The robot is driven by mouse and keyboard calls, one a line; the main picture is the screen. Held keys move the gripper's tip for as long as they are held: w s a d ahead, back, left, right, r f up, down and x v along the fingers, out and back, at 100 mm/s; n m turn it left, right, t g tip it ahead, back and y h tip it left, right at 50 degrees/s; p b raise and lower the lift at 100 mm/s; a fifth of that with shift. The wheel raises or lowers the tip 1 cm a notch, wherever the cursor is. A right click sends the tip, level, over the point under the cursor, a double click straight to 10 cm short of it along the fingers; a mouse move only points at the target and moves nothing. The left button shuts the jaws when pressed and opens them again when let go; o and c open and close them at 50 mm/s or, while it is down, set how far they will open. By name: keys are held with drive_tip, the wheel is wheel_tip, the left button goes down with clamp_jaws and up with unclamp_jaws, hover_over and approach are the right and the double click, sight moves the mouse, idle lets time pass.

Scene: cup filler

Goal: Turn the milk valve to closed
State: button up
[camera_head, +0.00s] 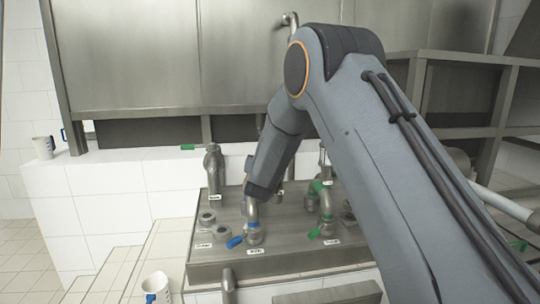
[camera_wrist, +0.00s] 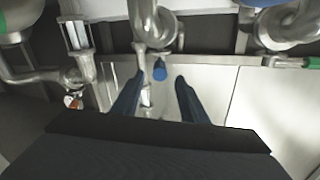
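A valve with a blue handle (camera_head: 235,242) stands on the metal counter's front part in the head view; its label (camera_head: 257,251) is too small to read. A valve with a green handle (camera_head: 315,233) is to its right. I cannot tell from the labels which one is the milk valve. In the wrist view, my gripper (camera_wrist: 158,98) is open, its two dark blue fingers apart with nothing held between them. A blue handle end (camera_wrist: 160,70) shows beyond the gap, below a metal pipe. In the head view my arm hides the fingers.
A white cup (camera_head: 155,286) stands at the front left, another cup (camera_head: 43,147) on the tiled ledge. Pipes stand close around my wrist. A metal shelf frame (camera_head: 500,110) is at the right.

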drive_tip(key=shift+s+a, duration=0.15)
drive_tip(key=shift+s, duration=0.85)
drive_tip(key=shift+c, duration=0.4)
